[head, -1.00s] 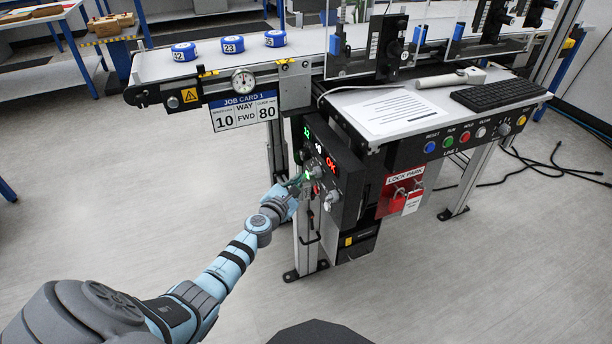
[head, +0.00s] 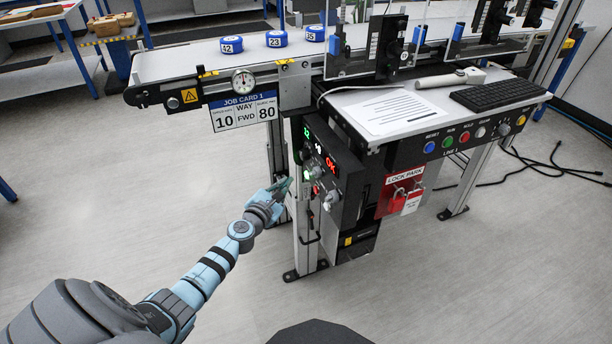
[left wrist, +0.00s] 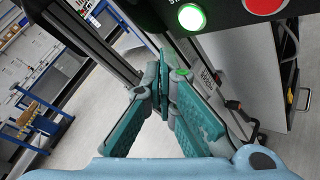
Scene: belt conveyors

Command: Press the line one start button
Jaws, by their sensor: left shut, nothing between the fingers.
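The line one control panel (head: 330,172) stands under the belt, with lit digits and several knobs and buttons. The green start button (head: 307,174) is lit; in the left wrist view it glows bright green (left wrist: 191,17) at the top, beside a red button (left wrist: 265,4), its label mostly cut off. My left gripper (head: 286,186) is shut and empty, just left of the panel and apart from the button. Its teal fingers meet below the button in the left wrist view (left wrist: 165,75). My right gripper is not in view.
Blue numbered pucks (head: 275,39) ride on the belt (head: 180,62). A job card (head: 243,111) hangs below it. Red locks (head: 404,196) hang at the lock park, right of the panel. A second button row (head: 465,137) lies further right. The floor left of the panel is clear.

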